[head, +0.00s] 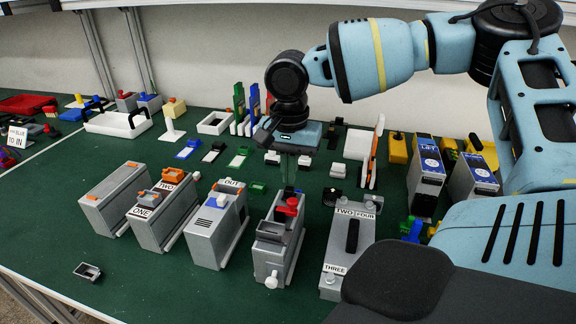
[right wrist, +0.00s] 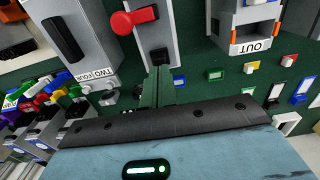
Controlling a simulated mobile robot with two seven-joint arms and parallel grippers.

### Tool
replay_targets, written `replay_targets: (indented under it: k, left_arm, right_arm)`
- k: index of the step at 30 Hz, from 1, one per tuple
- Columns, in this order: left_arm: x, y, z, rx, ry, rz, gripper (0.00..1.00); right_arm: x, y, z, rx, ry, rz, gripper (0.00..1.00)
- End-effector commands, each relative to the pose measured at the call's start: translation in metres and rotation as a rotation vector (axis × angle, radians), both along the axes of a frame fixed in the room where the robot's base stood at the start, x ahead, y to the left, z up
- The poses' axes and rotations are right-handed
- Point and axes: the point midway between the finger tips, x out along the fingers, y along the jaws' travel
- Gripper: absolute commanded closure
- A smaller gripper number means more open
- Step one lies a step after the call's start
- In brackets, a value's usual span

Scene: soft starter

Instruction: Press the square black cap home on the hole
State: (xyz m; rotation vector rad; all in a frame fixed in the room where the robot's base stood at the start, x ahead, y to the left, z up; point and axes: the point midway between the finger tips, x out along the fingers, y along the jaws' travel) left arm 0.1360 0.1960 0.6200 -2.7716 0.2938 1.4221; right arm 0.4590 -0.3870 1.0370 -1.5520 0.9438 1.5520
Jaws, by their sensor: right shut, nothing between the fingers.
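My right gripper (head: 289,186) is shut and empty, its fingers pointing down over the far end of a grey box (head: 272,250) with a red knob (head: 291,205). In the right wrist view the shut fingertips (right wrist: 160,75) are at a small black square piece (right wrist: 158,57), seemingly the cap, at the end of that box beyond the red knob (right wrist: 135,20). The fingers partly cover it, so I cannot tell whether they touch it or how deep it sits. The hole is not visible. My left gripper is not in view.
A grey box (head: 345,252) marked TWO FOUR and THREE stands close on the right, with a black handle. The OUT box (head: 215,235) stands on the left. Several small coloured parts lie behind.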

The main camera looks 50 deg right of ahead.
Motion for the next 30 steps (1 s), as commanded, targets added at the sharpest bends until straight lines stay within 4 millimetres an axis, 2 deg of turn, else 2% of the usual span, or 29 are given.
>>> replay_targets:
  k: [30]
  left_arm:
    - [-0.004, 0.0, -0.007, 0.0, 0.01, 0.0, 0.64]
  right_arm:
    - [0.0, 0.0, -0.016, 0.0, 0.0, 0.0, 1.0]
